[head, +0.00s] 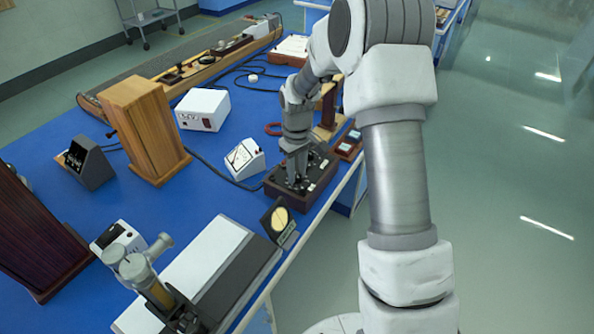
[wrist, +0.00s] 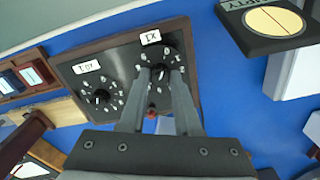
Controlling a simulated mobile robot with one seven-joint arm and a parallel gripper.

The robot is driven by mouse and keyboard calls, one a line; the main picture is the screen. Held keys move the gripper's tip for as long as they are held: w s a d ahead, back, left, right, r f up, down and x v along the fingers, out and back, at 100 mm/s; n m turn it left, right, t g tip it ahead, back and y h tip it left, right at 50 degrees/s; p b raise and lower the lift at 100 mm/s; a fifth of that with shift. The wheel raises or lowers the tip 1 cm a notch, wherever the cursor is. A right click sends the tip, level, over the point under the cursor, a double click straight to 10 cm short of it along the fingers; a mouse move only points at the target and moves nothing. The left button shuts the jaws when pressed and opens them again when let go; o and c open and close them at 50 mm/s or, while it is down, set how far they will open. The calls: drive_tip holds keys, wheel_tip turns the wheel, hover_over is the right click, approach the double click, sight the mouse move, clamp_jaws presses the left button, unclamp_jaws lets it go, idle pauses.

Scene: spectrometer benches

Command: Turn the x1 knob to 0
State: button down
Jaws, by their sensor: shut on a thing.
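The dark box with a brown wooden rim (wrist: 122,68) carries two round dials with black knobs. My gripper (wrist: 160,74) is shut on the knob of the x1 dial (wrist: 153,54), below a white label that reads upside down in the wrist view. That knob is mostly hidden between the fingertips, so its setting cannot be read. The other knob (wrist: 101,97) sits to the left under its own white label, clear of the fingers. In the head view my gripper (head: 297,181) points down onto the box (head: 272,186) near the bench's right edge.
A white meter (head: 245,159) stands just left of the box. A dark stand with a yellow disc (head: 279,222) is close in front. A wooden block (head: 143,130) and a white power box (head: 203,109) stand farther left.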

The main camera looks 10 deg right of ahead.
sight(297, 175)
drive_tip(key=shift+n, duration=0.4)
drive_tip(key=c, duration=0.6)
unclamp_jaws()
drive_tip(key=shift+r, duration=0.15)
wheel_tip(297, 175, up, 17)
drive_tip(key=p, duration=0.1)
drive_tip(key=shift+p, duration=0.3)
drive_tip(key=shift+r, duration=0.15)
